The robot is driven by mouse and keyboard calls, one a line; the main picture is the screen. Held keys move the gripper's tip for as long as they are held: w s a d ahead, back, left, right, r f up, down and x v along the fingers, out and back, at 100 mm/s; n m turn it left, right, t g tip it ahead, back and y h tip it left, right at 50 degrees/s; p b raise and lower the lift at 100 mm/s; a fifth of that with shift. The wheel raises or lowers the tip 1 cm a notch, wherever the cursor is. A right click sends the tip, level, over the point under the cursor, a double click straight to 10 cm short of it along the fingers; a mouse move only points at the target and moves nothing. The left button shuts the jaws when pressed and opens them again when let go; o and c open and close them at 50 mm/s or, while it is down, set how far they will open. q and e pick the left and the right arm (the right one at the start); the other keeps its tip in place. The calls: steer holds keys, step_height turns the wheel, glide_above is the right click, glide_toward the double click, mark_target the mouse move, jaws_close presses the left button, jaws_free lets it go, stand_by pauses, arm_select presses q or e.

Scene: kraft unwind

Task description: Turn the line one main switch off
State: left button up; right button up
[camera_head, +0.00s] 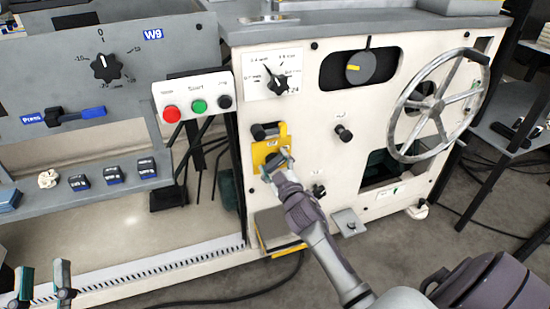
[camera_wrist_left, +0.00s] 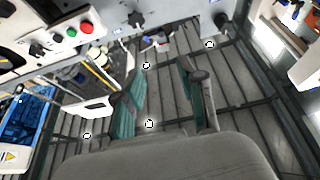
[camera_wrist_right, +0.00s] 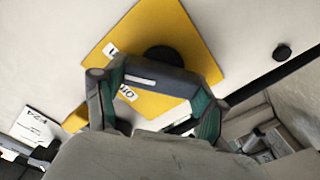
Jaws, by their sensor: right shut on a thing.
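The main switch is a dark rotary handle on a yellow plate (camera_head: 283,132) low on the cream machine panel. In the right wrist view its dark handle bar (camera_wrist_right: 155,78), with a white mark, lies across the yellow plate (camera_wrist_right: 150,25). My right gripper (camera_head: 277,167) is shut on this handle, a finger at each end of the bar. White labels on the plate are partly covered, so I cannot read the position. My left gripper (camera_head: 44,284) is open and empty at the lower left, away from the panel; its spread fingers show in the left wrist view (camera_wrist_left: 163,95).
A button box (camera_head: 197,97) with red, green and black buttons is left of the switch. A large handwheel (camera_head: 440,105), a dial (camera_head: 362,67) and black knobs are to the right. A yellow-edged box (camera_head: 278,232) is below the switch.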

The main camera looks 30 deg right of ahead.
steer(key=n+p, duration=0.1)
steer(key=n, duration=0.3)
steer(key=shift+a+n, duration=0.1)
steer(key=shift+n, duration=0.3)
steer(key=n, duration=0.2)
steer(key=shift+f+n+p, duration=0.1)
steer(key=shift+n+p, duration=0.2)
arm_select(q)
step_height(320, 180, down, 9)
steer(key=a+g+y, duration=0.1)
steer(key=g+y, duration=0.1)
steer(key=g, duration=0.3)
steer(key=shift+w+g, duration=0.3)
steer(key=shift+w, duration=0.1)
arm_select(e)
steer(key=shift+f+n, duration=0.1)
steer(key=shift+n, duration=1.9)
steer(key=o, duration=1.1)
steer(key=shift+o, duration=0.2)
steer(key=v, duration=1.2)
steer(key=shift+a, duration=0.1)
